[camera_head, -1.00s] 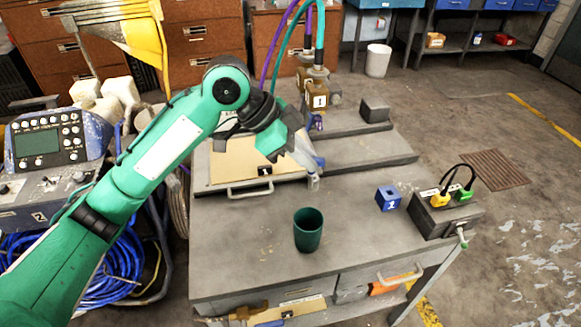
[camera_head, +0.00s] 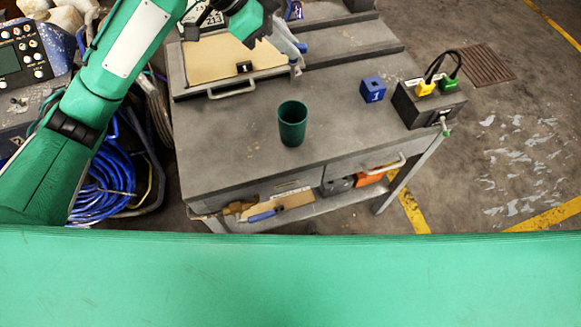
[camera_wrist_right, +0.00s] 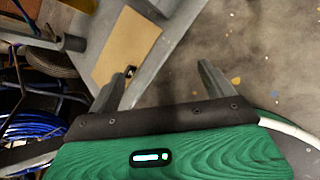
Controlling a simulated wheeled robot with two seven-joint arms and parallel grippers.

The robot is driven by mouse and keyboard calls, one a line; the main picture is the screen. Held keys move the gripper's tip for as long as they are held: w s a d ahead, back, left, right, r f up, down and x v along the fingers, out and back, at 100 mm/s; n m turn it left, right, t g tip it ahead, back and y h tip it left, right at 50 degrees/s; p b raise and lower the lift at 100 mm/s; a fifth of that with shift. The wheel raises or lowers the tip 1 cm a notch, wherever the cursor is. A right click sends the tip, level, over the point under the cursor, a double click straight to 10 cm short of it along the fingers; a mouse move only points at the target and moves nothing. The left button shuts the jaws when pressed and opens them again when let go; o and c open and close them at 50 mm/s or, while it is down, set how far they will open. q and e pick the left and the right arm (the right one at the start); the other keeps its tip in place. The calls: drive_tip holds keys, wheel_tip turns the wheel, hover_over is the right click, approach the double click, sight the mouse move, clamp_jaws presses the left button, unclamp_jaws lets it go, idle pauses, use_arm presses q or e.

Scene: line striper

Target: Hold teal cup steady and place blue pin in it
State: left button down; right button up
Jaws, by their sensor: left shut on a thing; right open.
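The teal cup (camera_head: 292,124) stands upright and open at the top on the grey bench, in the head view. My left gripper (camera_head: 296,60) is behind the cup and apart from it, above the bench near a drawer-like panel. It is shut on a small blue thing, which looks like the blue pin (camera_head: 300,47); the fingers hide much of it. My right gripper (camera_wrist_right: 166,82) is open and empty in the right wrist view, with the bench's edge and floor beyond it. The cup does not show in that view.
A blue block (camera_head: 373,90) marked 1 sits right of the cup. A dark box (camera_head: 428,104) with yellow and green plugs stands at the right edge. The bench top (camera_head: 240,125) around the cup is clear. My green right arm crosses the bottom of the head view.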

drive_tip(key=s+a+r+n+t+y, duration=0.1)
drive_tip(key=a+r+n+t+y, duration=0.1)
drive_tip(key=a+r+n, duration=0.55)
drive_tip(key=s+a+r+n+t+y, duration=0.1)
drive_tip(key=a+r+n+t+y, duration=0.2)
drive_tip(key=r, duration=0.7)
drive_tip(key=s+a+r+n+t+y, duration=0.1)
drive_tip(key=s+a+r+n+t, duration=0.1)
drive_tip(key=a+r+n, duration=0.35)
drive_tip(key=m+t+h, duration=0.2)
drive_tip(key=m+h, duration=0.4)
drive_tip(key=m, duration=0.3)
approach(292, 137)
drive_tip(key=a, duration=0.1)
drive_tip(key=shift+w+d+m+h, duration=0.3)
drive_tip(key=shift+w+m+h, duration=0.25)
drive_tip(key=shift+w, duration=0.35)
drive_tip(key=w, duration=1.1)
drive_tip(key=shift+w+d, duration=0.15)
drive_tip(key=shift+w, duration=0.1)
